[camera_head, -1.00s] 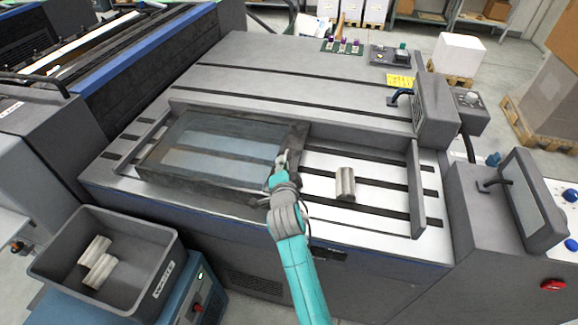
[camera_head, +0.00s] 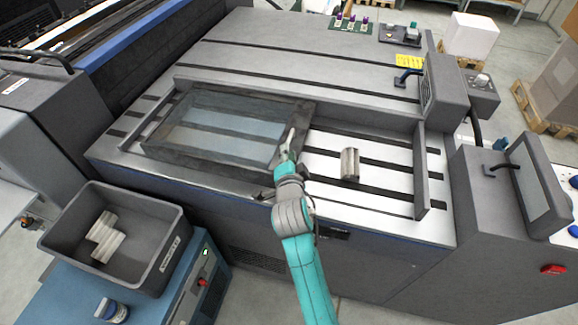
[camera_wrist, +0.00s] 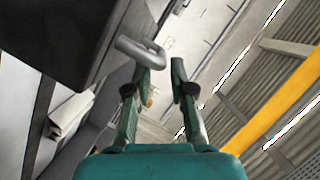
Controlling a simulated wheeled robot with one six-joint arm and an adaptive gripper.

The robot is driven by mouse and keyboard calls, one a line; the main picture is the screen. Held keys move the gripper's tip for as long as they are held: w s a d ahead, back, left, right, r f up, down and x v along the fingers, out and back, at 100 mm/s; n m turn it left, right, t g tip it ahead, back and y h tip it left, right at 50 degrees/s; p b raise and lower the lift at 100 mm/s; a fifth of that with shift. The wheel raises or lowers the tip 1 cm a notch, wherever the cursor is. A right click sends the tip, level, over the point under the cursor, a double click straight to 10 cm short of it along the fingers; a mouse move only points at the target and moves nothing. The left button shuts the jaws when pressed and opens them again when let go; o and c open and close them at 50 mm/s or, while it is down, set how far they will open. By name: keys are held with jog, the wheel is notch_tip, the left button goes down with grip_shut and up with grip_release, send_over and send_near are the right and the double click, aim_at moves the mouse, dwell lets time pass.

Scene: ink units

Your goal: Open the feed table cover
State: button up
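The feed table cover (camera_head: 215,130), a see-through panel in a dark frame, lies over the left part of the feed table (camera_head: 395,150) and looks shut. My gripper (camera_head: 291,138) is at the cover's front right corner in the head view. In the wrist view my gripper (camera_wrist: 160,72) has its two green fingers apart, with nothing held between them. A grey bent handle (camera_wrist: 140,52) on the dark cover frame (camera_wrist: 60,35) lies just beyond the left fingertip. I cannot tell whether they touch.
A pale ink unit (camera_head: 349,164) lies on the table right of the cover; a grey bin (camera_head: 75,225) with pale units stands at the lower left. A raised grey housing (camera_head: 440,95) and side rail (camera_head: 420,180) bound the table at right.

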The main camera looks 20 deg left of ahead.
jog(key=v, duration=0.6)
jog(key=shift+s, duration=0.4)
jog(key=shift+d, duration=0.1)
jog(key=s+d+f+n+h, duration=0.1)
jog(key=s+d+f+n, duration=0.1)
jog(key=s+d+f, duration=0.6)
jog(key=s+d+f+n, duration=0.3)
jog(key=s+d+f, duration=0.1)
jog(key=s+d, duration=0.8)
jog(key=s+d+r+n+h, duration=0.1)
jog(key=s+d+r, duration=0.1)
jog(key=s, duration=0.5)
jog(key=s+d+r+n+h, duration=0.1)
jog(key=s+d+r, duration=0.2)
jog(key=s+d, duration=0.2)
jog(key=s+d+r+n+h, duration=0.1)
jog(key=s+d, duration=0.3)
jog(key=s, duration=0.7)
jog(key=shift+d+r+h, duration=0.25)
jog(key=shift+r+h, duration=0.15)
jog(key=shift+r, duration=0.45)
